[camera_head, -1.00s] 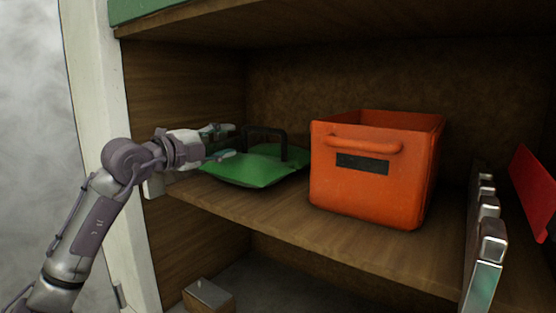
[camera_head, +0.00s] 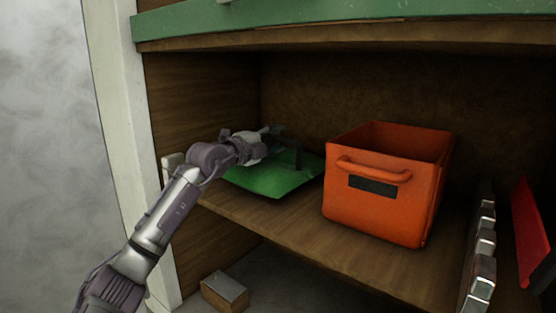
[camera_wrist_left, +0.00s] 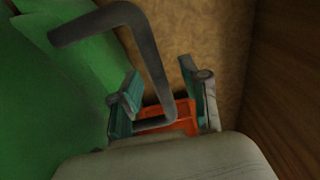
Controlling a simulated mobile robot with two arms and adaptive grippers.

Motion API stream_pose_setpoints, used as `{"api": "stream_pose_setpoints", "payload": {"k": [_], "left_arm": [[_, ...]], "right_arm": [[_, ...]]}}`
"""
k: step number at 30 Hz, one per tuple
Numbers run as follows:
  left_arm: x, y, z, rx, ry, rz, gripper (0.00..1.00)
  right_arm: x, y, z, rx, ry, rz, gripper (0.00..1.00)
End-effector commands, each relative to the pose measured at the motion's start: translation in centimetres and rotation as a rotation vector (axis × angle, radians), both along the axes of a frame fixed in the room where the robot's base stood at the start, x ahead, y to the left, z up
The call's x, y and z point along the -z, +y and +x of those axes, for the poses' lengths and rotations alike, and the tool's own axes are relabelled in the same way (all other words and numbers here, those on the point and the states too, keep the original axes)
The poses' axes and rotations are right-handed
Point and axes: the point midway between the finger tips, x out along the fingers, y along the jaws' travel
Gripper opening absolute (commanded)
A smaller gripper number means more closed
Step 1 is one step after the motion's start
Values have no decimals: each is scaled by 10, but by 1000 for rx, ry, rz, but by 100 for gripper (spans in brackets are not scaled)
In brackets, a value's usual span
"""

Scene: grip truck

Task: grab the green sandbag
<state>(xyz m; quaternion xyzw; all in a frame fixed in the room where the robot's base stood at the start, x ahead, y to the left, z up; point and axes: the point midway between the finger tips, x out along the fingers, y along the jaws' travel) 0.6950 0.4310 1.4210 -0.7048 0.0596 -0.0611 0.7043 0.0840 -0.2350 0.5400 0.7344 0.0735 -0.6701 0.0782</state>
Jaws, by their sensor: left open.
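The green sandbag (camera_head: 268,183) lies flat on the wooden shelf, left of the orange crate. Its dark handle stands up from it, partly hidden by my gripper in the head view. In the left wrist view the bag (camera_wrist_left: 45,95) fills the left side, and the dark bent handle (camera_wrist_left: 150,62) reaches down between my fingers. My left gripper (camera_head: 280,140) is over the bag at its handle. In the wrist view the left gripper (camera_wrist_left: 160,95) is open, with its teal-padded fingers on either side of the handle bar. My right gripper is not in view.
The orange crate (camera_head: 385,205) stands on the shelf (camera_head: 285,225) to the right of the bag. The compartment's wooden side wall (camera_head: 195,100) is close on the left. A green-edged shelf (camera_head: 330,22) is above. A small box (camera_head: 225,292) lies below.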

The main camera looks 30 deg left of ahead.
Motion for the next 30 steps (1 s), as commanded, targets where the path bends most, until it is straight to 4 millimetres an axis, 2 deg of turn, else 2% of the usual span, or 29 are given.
{"api": "stream_pose_setpoints", "payload": {"k": [3,9,18,27,28,30], "left_arm": [[0,-2,8,0,1,1,46],[1,-2,8,0,0,2,46],[1,-2,8,0,1,2,0],[1,-2,8,0,0,3,0],[-9,-1,6,-2,-23,1,0],[-9,-1,6,-2,-23,1,0]], "right_arm": [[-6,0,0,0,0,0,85],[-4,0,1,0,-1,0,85],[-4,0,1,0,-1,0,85],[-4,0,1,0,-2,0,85],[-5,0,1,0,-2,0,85],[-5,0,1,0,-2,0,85]]}}
